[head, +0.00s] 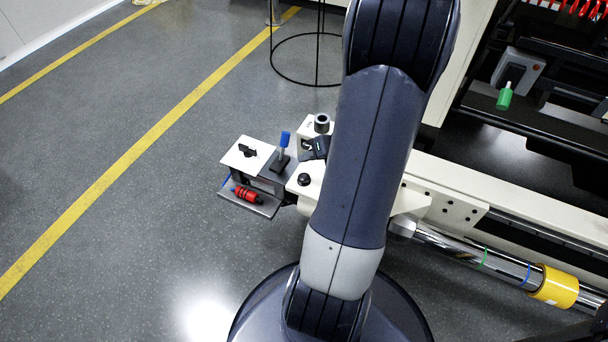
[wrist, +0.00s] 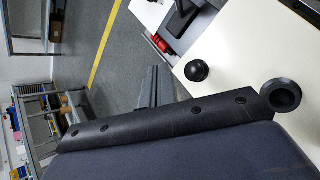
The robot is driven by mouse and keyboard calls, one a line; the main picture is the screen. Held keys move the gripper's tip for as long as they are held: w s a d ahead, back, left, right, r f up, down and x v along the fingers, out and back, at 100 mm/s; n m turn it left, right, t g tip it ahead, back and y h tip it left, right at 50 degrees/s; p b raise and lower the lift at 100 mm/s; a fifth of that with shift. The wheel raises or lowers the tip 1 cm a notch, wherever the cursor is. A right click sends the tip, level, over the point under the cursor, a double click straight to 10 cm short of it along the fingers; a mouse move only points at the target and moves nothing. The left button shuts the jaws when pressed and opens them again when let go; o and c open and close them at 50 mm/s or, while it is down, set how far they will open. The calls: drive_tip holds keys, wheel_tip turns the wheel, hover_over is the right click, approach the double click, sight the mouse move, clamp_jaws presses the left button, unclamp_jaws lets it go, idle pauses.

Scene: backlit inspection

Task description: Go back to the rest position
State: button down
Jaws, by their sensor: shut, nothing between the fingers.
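In the wrist view the slim dark fingers of my gripper (wrist: 156,78) point up the picture, close together with nothing seen between them. They show against the grey floor, just left of a cream machine surface (wrist: 240,45). I cannot tell whether they are clear of it. In the head view my raised arm fills the middle and I cannot make out the gripper there.
A cream block with a black knob (head: 304,180) stands left of my arm; the knob also shows in the wrist view (wrist: 197,70). Beside it are a blue-topped piece (head: 285,139) and a red item (head: 249,194) on a low shelf. Open floor (head: 130,240) lies left.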

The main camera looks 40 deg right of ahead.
drive_tip(key=shift+f, duration=0.15)
wheel_tip(320, 180, down, 2)
drive_tip(key=b, duration=0.3)
drive_tip(key=shift+f, duration=0.2)
drive_tip(key=shift+r+b, duration=0.35)
drive_tip(key=shift+b, duration=0.9)
wheel_tip(320, 180, up, 6)
drive_tip(key=p, duration=0.6)
drive_tip(key=shift+f, duration=0.2)
